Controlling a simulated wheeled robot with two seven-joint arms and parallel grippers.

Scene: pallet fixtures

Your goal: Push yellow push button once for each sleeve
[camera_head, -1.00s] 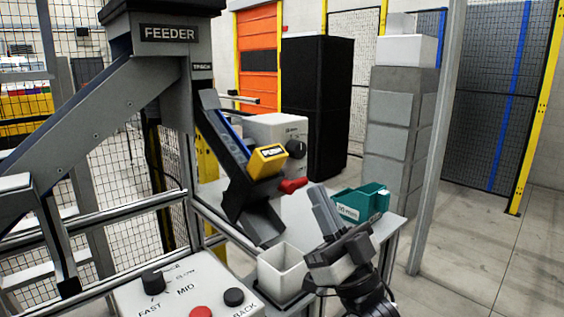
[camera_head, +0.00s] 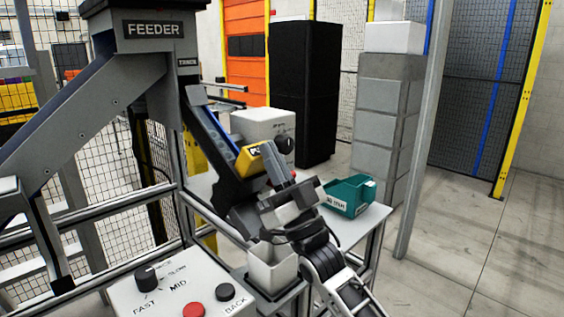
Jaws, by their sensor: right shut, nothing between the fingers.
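The yellow push button block (camera_head: 252,160) sits at the lower end of the sloping track (camera_head: 206,125) under the feeder. My right gripper (camera_head: 273,157) is shut and empty. Its fingertips are up against or just in front of the right side of the yellow block and hide part of its lettering. I cannot tell whether they touch it. Blue and grey shapes lie along the track; I cannot make out separate sleeves. My left gripper is not in view.
A white open bin (camera_head: 262,285) stands below my right gripper. A teal bin (camera_head: 347,195) is on the table to the right. A white box with a black knob (camera_head: 284,144) is behind. A control panel (camera_head: 165,306) with knobs and a red button is in front.

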